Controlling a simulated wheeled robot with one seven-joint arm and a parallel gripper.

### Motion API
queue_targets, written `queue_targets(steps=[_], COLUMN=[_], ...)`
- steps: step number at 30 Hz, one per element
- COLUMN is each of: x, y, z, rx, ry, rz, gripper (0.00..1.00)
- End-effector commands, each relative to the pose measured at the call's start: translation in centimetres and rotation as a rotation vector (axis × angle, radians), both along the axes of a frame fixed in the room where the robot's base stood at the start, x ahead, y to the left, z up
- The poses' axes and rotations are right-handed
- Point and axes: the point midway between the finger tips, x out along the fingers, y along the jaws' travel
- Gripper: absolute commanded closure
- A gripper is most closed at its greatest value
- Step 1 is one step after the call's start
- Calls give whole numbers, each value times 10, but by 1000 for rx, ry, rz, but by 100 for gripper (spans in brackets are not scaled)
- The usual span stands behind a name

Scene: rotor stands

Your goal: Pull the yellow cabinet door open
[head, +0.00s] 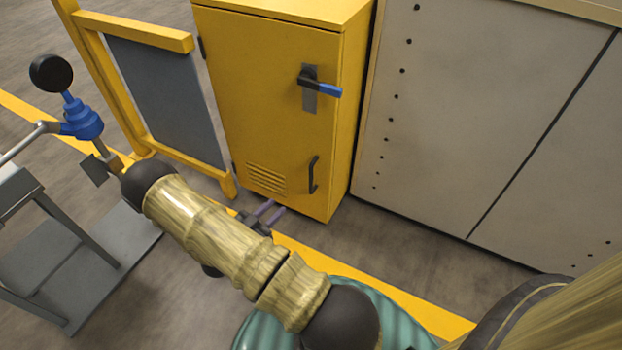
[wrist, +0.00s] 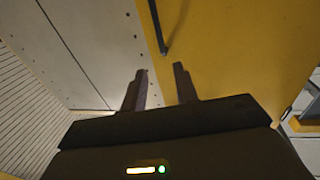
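The yellow cabinet (head: 245,95) stands in the upper middle of the head view, and its door (head: 265,130) looks shut, flush with the frame. A black vertical pull handle (head: 313,175) is low on the door's right side. Above it is a latch with a blue lever (head: 328,89) on a grey plate, pointing right. My gripper (head: 272,210) is low in front of the door, left of and below the handle. In the wrist view my gripper (wrist: 160,70) is open, with nothing between its fingers. The handle (wrist: 163,35) shows beyond the fingertips, apart from them.
A beige panelled wall or cabinet (head: 470,120) stands right of the yellow cabinet. A yellow frame with a grey panel (head: 160,90) is at its left. A grey stand (head: 70,250) with a blue, black-knobbed part is at the far left. Bare floor (head: 400,250) lies before the cabinet.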

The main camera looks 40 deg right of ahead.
Motion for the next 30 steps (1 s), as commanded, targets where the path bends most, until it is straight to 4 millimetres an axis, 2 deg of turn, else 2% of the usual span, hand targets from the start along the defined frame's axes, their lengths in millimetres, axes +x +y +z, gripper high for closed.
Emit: queue_targets(steps=[7, 11, 30], x=[1, 2, 23], y=[-2, -11, -117], z=[0, -1, -2], rx=[3, 3, 3], ry=[1, 1, 0], rz=[1, -1, -2], gripper=[70, 70, 70])
